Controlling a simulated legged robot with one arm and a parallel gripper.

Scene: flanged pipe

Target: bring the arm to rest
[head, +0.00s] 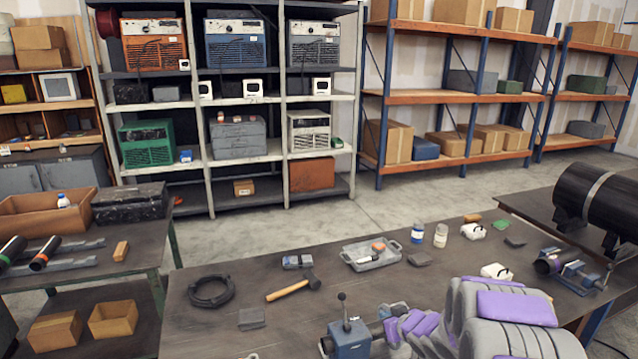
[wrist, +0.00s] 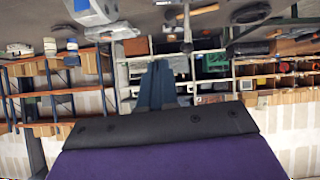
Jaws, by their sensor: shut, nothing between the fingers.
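My arm (head: 500,312), grey with purple panels, is folded low at the bottom right in the head view, over the front of the dark workbench (head: 215,325). Its end cannot be made out clearly there. In the wrist view, which is upside down, two dark blue fingers of my gripper (wrist: 157,68) lie side by side, shut and empty. A black and purple part of mine fills the bottom of that view. A blue vise (head: 349,341) with a lever stands left of the arm in the head view; whether they touch cannot be told.
On the bench lie a hammer (head: 292,288), a black ring (head: 211,291), a clear tray (head: 371,256) and small jars. A second blue clamp (head: 578,273) sits at the right with a short dark pipe (head: 549,263). A large black pipe (head: 600,195) is beyond it. Shelves line the back.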

